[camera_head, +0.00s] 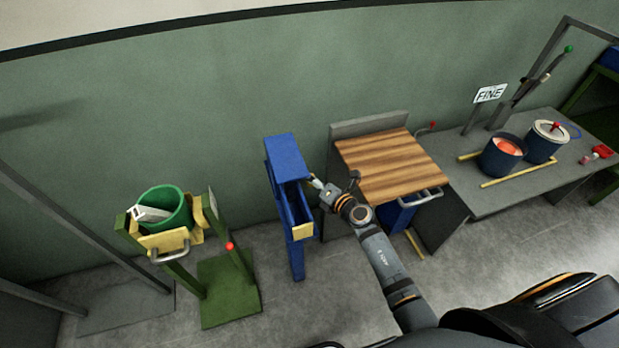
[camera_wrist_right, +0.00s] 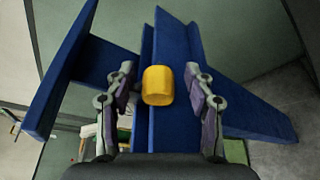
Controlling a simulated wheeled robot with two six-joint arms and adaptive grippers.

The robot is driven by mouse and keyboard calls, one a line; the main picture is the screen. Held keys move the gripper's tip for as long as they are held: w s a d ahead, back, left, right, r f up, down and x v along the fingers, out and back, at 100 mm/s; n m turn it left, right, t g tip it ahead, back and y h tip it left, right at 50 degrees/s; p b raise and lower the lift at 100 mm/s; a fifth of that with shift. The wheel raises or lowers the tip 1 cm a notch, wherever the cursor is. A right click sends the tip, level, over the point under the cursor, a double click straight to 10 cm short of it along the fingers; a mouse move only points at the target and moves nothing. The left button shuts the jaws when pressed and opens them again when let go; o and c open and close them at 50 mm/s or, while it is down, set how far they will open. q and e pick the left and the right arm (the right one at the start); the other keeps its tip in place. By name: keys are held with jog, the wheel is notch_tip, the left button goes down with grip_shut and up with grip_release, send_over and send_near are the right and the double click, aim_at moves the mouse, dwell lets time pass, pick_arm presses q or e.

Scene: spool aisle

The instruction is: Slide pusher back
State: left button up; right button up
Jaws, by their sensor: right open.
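The pusher appears to be the yellow knob (camera_wrist_right: 157,86) on the blue chute (camera_wrist_right: 165,30) in the right wrist view. My right gripper (camera_wrist_right: 158,80) is open, with one finger on each side of the knob and visible gaps between them. In the head view my right gripper (camera_head: 317,184) is at the right side of the blue chute stand (camera_head: 284,160), near its upper part. A yellow plate (camera_head: 303,231) is at the chute's low front end. The knob is hard to make out in the head view. My left gripper is out of view.
A wooden-topped table (camera_head: 390,165) with a metal handle stands just right of the chute. A green stand (camera_head: 228,290) with a green bucket (camera_head: 172,205) is to the left. A grey bench (camera_head: 520,190) with pots is at the right. Floor is clear between the stands.

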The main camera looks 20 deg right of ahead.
jog(key=shift+w+a+f, duration=0.1)
jog(key=shift+w+a, duration=0.2)
jog(key=shift+w, duration=0.25)
grip_shut()
